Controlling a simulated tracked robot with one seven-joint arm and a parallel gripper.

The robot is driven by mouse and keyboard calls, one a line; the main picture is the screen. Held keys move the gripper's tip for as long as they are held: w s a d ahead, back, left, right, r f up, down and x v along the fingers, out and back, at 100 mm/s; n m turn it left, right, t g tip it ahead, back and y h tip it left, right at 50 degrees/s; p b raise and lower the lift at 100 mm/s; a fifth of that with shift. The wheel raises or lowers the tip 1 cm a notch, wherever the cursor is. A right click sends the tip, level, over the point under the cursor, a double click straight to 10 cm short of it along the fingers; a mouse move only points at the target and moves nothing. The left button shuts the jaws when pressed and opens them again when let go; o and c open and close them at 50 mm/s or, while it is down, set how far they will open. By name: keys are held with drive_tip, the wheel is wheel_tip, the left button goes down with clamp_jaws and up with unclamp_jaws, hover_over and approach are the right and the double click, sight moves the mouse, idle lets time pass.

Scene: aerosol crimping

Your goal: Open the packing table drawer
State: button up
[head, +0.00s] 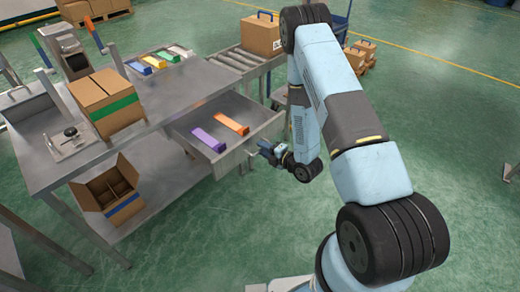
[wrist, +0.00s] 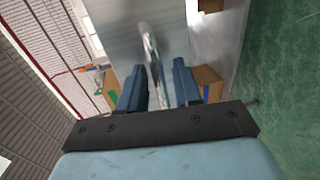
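The packing table drawer (head: 196,154) is pulled well out of the grey metal packing table (head: 62,172). A purple item (head: 208,140) and an orange item (head: 231,125) lie inside it. My gripper (head: 268,152) is at the drawer's outer front, by its handle (head: 250,160). In the wrist view, the shiny handle bar (wrist: 151,52) runs between the two blue fingers of my gripper (wrist: 161,88). The fingers stand apart with gaps beside the bar, so the gripper looks open around it. Whether a finger touches the bar is unclear.
A carton with a green band (head: 107,102) stands on the tabletop, and an open carton (head: 108,190) sits on the lower shelf. A roller conveyor (head: 232,62) with a box (head: 260,35) is behind. The green floor (head: 225,225) before the drawer is clear.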

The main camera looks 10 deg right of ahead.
drive_tip(key=v, duration=1.2)
drive_tip(key=shift+s+d, duration=0.25)
drive_tip(key=shift+w, duration=0.1)
drive_tip(key=w+d+r+m+g+h, duration=0.1)
drive_tip(key=w+d+r+m+h, duration=0.3)
drive_tip(key=w+r, duration=0.7)
drive_tip(key=s+d+r+m+h, duration=0.1)
drive_tip(key=d+r+m+h, duration=0.2)
drive_tip(key=r, duration=0.5)
drive_tip(key=s+d+r+m+h, duration=0.1)
drive_tip(key=r+m+h, duration=0.2)
drive_tip(key=r+m, duration=0.3)
drive_tip(key=s+d+r+m+g+h, duration=0.1)
drive_tip(key=s+r+m+g, duration=0.2)
drive_tip(key=s+r+m, duration=0.65)
drive_tip(key=s+a+r+m+g, duration=0.1)
drive_tip(key=s+r+m, duration=0.1)
drive_tip(key=s+r, duration=0.3)
drive_tip(key=s+a+r+m+g, duration=0.1)
drive_tip(key=s+r, duration=0.5)
drive_tip(key=s, duration=0.8)
drive_tip(key=shift+a+m+y, duration=0.3)
drive_tip(key=shift+a+m, duration=0.1)
drive_tip(key=shift+m, duration=0.05)
